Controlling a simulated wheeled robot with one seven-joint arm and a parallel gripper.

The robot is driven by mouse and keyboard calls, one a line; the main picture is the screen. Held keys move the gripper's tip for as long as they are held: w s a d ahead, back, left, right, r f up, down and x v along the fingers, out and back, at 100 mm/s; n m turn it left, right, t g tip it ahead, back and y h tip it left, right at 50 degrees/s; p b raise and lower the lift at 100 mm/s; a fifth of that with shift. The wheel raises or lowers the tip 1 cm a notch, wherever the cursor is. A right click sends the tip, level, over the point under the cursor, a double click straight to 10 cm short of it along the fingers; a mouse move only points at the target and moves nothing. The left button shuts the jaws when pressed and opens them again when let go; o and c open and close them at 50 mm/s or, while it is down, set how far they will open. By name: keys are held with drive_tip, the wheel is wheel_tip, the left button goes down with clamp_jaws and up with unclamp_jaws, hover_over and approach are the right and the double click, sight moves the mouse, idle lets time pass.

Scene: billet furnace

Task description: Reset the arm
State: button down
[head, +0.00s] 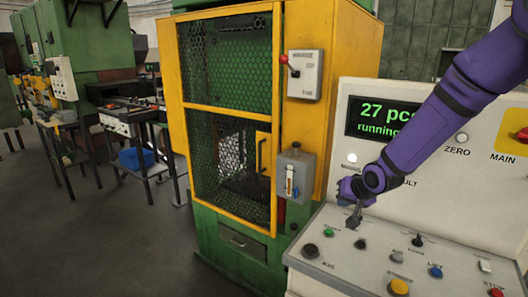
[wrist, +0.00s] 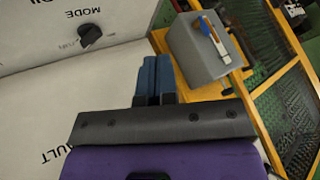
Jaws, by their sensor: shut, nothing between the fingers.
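My purple arm (head: 440,125) reaches in from the upper right in the head view. My gripper (head: 354,222) points down above the sloping button panel of the white console (head: 455,257), near its back left part. In the wrist view my gripper (wrist: 154,75) shows two dark blue fingertips side by side, shut, with nothing between them. The black MODE knob (wrist: 90,35) lies to the left of the fingers there. A grey box (wrist: 200,52) with a blue, white and orange piece on its front stands to the right. Whether the fingertips touch the console cannot be told.
The console's display (head: 383,118) reads "27 pc" and "running". A yellow and green caged machine (head: 230,200) stands left of the console, with the grey box (head: 294,175) and a red-lever box (head: 304,75) on it. Benches (head: 125,120) stand farther left. Floor (head: 100,240) at front left is clear.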

drive_tip(key=s+d+r+n+g+h, duration=0.1)
drive_tip(key=s+d+r+h, duration=0.1)
drive_tip(key=s+r, duration=0.55)
drive_tip(key=s+d+r+h, duration=0.2)
drive_tip(key=s+r, duration=0.5)
drive_tip(key=r, duration=0.2)
drive_tip(key=s+r, duration=0.3)
drive_tip(key=s, duration=0.7)
drive_tip(key=s+r+n+g+y, duration=0.1)
drive_tip(key=s+r, duration=0.2)
drive_tip(key=s, duration=0.7)
drive_tip(key=shift+s+d, duration=0.3)
drive_tip(key=shift+s, duration=0.1)
